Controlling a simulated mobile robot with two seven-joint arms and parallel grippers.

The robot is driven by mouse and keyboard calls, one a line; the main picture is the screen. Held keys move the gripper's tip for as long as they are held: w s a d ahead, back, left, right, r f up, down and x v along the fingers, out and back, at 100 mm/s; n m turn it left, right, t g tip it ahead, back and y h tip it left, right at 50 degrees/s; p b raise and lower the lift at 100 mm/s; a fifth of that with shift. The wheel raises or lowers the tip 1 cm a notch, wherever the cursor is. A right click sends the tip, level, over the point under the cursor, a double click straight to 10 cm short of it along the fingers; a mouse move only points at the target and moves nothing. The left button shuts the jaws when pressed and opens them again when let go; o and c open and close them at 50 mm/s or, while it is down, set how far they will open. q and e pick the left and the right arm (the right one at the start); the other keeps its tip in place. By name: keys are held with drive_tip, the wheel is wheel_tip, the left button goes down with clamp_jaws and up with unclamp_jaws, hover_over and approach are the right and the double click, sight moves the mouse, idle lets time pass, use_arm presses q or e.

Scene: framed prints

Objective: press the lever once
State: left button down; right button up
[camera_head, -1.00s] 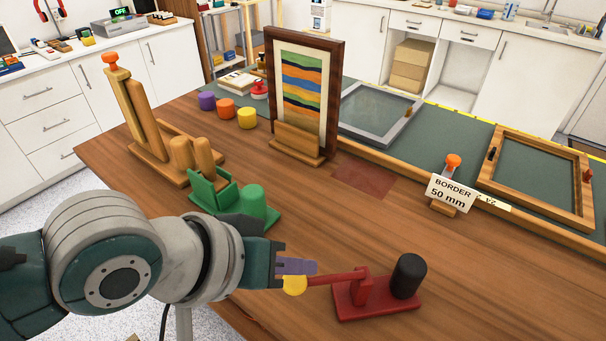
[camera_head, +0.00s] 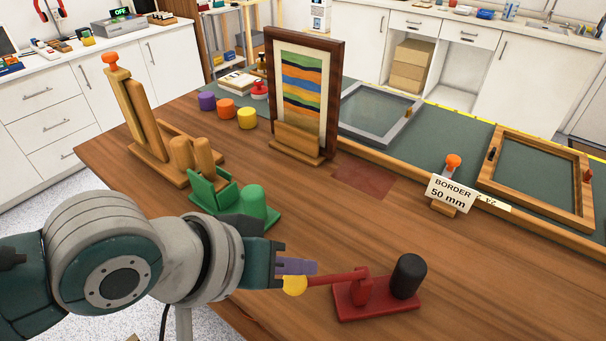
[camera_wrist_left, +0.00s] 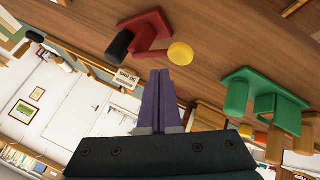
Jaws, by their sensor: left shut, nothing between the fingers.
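The red lever (camera_head: 335,278) stands on a red base (camera_head: 376,308) at the front of the table, with a yellow knob (camera_head: 294,286) on its left end and a black cylinder (camera_head: 408,277) on the right of the base. My left gripper (camera_head: 312,267) is shut and empty, its purple fingers just above and behind the knob. In the left wrist view the fingers (camera_wrist_left: 160,73) point close to the yellow knob (camera_wrist_left: 181,53). I cannot tell whether they touch it. My right gripper is not in view.
A green block fixture (camera_head: 235,200) stands just beyond my left wrist. A wooden stand (camera_head: 160,140), a framed striped print (camera_head: 303,90) and a "BORDER 50 mm" sign (camera_head: 450,194) are farther back. The table right of the lever is clear.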

sight(298, 283)
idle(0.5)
use_arm(q)
drive_tip(key=shift+f, duration=0.45)
drive_tip(key=shift+a+f+b, duration=0.15)
drive_tip(key=shift+f+b, duration=1.3)
drive_tip(key=shift+f, duration=0.05)
idle(1.1)
drive_tip(key=shift+r, duration=0.1)
idle(0.5)
drive_tip(key=shift+r+p, duration=1.8)
drive_tip(key=shift+p, duration=0.25)
drive_tip(key=shift+r, duration=0.15)
drive_tip(key=r+p, duration=0.5)
drive_tip(key=shift+d, duration=0.35)
drive_tip(key=shift+f, duration=0.15)
